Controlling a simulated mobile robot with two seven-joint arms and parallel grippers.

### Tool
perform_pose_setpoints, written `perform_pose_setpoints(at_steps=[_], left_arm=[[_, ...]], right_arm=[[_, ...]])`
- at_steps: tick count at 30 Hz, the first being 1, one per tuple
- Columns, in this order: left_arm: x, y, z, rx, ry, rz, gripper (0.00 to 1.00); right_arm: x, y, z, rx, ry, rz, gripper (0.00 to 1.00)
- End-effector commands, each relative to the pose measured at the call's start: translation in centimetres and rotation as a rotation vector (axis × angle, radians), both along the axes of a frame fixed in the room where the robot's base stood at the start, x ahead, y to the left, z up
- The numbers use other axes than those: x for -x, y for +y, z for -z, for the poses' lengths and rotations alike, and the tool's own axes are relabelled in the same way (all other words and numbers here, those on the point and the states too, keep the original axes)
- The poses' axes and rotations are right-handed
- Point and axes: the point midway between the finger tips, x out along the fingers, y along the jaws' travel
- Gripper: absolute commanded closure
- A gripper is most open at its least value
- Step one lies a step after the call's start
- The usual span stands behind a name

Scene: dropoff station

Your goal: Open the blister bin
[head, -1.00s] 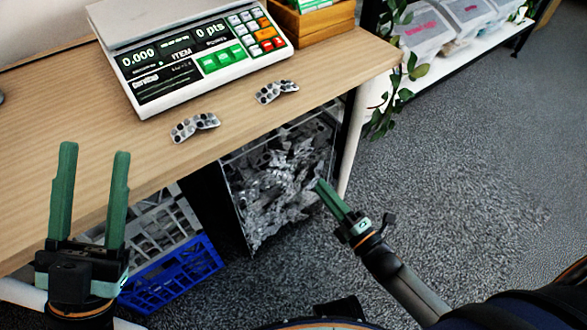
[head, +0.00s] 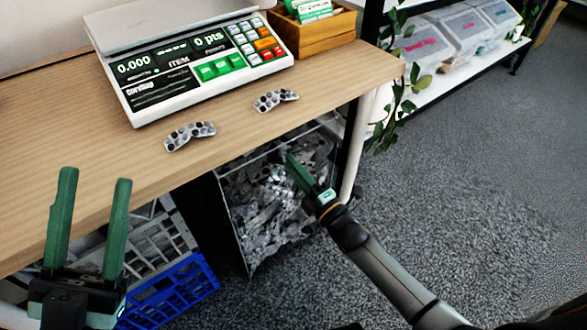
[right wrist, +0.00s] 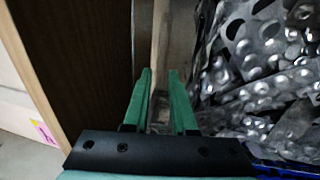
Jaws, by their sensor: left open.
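The blister bin (head: 243,250) stands on the floor under the table, with clear walls and full of silver blister packs (head: 275,205). The tabletop hides its rear part. My right gripper (head: 291,158) is at the bin's upper right part, its fingers pointing towards the bin. In the right wrist view, its two green fingers (right wrist: 160,75) are apart with a gap between them. A pale narrow strip shows beyond the gap, and blister packs (right wrist: 265,65) lie to the right. Contact with the bin cannot be told. My left gripper (head: 95,178) is open and empty, in front of the table's left part.
On the table (head: 60,110) are a scale (head: 190,75), two blister packs (head: 189,135) (head: 275,99) and a wooden box (head: 315,35). A blue crate (head: 175,290) stands left of the bin. A plant (head: 395,105) hangs by the table's right end. The floor (head: 460,190) at right is clear.

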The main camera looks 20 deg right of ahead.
Motion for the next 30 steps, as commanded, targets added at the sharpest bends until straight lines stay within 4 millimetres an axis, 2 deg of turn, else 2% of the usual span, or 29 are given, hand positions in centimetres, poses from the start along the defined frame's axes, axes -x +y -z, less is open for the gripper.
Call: perform_pose_setpoints(at_steps=[8,15,30], left_arm=[[-0.01,-0.02,0.05,-0.001,0.002,-0.001,0.5],[-0.02,-0.03,0.07,0.0,0.002,0.0,0.5],[-0.03,-0.02,0.07,0.002,0.004,-0.001,0.5]], right_arm=[[-0.15,0.06,-0.06,0.0,0.0,0.0,0.75],[-0.12,0.06,-0.05,0.0,0.0,0.0,1.0],[-0.1,0.04,-0.03,0.0,0.0,0.0,1.0]])
